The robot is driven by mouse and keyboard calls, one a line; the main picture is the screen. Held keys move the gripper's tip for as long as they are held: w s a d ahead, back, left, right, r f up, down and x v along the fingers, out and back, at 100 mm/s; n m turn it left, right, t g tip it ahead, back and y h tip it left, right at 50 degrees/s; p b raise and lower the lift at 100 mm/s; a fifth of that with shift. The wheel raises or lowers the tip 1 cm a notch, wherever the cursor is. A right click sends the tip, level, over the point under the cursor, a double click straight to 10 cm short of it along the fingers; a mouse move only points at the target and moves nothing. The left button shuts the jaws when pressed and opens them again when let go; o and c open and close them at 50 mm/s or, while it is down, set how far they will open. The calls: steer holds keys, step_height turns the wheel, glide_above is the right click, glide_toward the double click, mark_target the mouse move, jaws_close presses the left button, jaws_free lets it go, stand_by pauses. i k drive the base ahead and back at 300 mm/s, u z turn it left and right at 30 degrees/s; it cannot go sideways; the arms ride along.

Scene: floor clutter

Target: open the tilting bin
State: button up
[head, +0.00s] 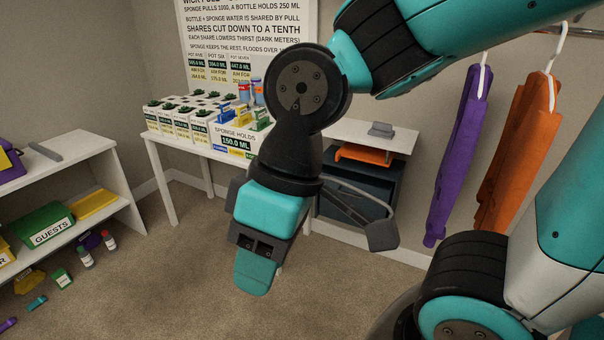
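A dark blue-grey box-shaped unit (388,180) stands against the back wall under a white top, right of the white table. It looks like the tilting bin, but its front is partly hidden by my wrist and a dark curved bar ending in a grey block. I cannot tell how far its front is tilted. My gripper (254,274) points down in the middle of the view, in front and to the left of the unit and apart from it in the picture. Its teal fingers are seen edge-on, so the gap between them does not show. No held object is visible.
An orange object (362,154) lies under the white top. A white table (170,145) with plant boxes stands behind. Left is a white shelf (95,150) with small items on the floor nearby. Purple (458,150) and orange garments (515,140) hang right. Middle carpet is clear.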

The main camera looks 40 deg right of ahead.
mark_target(383, 190)
steer(key=i, duration=2)
steer(key=z, duration=2.25)
